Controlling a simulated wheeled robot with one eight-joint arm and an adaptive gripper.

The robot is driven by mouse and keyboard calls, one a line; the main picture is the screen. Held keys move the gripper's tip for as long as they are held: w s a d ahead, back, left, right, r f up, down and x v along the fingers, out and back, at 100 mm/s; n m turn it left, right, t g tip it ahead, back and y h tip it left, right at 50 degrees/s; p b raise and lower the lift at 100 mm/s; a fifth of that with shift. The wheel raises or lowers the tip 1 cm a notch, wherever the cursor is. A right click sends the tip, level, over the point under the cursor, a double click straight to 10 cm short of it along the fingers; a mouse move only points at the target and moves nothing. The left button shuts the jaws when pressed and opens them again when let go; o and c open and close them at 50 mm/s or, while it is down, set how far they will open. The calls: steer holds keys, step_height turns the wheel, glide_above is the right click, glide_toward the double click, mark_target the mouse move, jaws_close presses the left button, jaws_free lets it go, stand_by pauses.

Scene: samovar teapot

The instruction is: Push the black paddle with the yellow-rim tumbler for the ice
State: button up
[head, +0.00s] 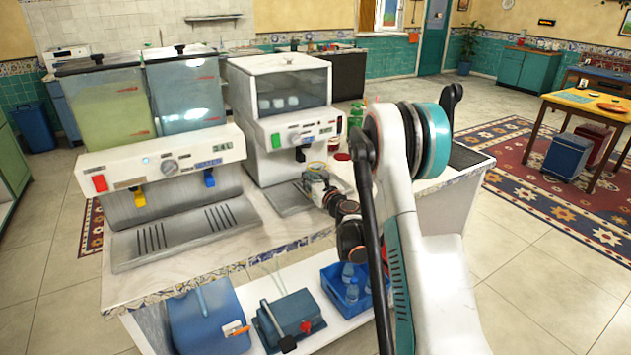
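The ice dispenser (255,80) stands at the middle of the counter, with white cubes behind its dark window. Its black paddle (299,153) hangs under the front panel, beside a green switch. The yellow-rim tumbler (315,176) is upright in front of and just below the paddle, over the drip tray. I cannot tell whether it touches the paddle. My gripper (328,192) reaches in from the right and is closed around the tumbler. The fingers are small here and partly hidden by the tumbler and my wrist.
A two-tank drink dispenser (160,165) with yellow and blue levers stands left of the ice dispenser. Red and green items stand behind the tumbler on the counter (200,262). A blue crate (352,290) with bottles sits on the lower shelf.

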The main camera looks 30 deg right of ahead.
mark_target(300, 166)
steer(key=shift+w+a, duration=0.15)
steer(key=shift+w, duration=2.8)
steer(key=shift+w, duration=1)
steer(key=shift+s, duration=2.55)
steer(key=shift+s+d, duration=0.15)
steer(key=shift+s, duration=2.35)
steer(key=shift+s+d, duration=0.1)
steer(key=shift+s, duration=2.4)
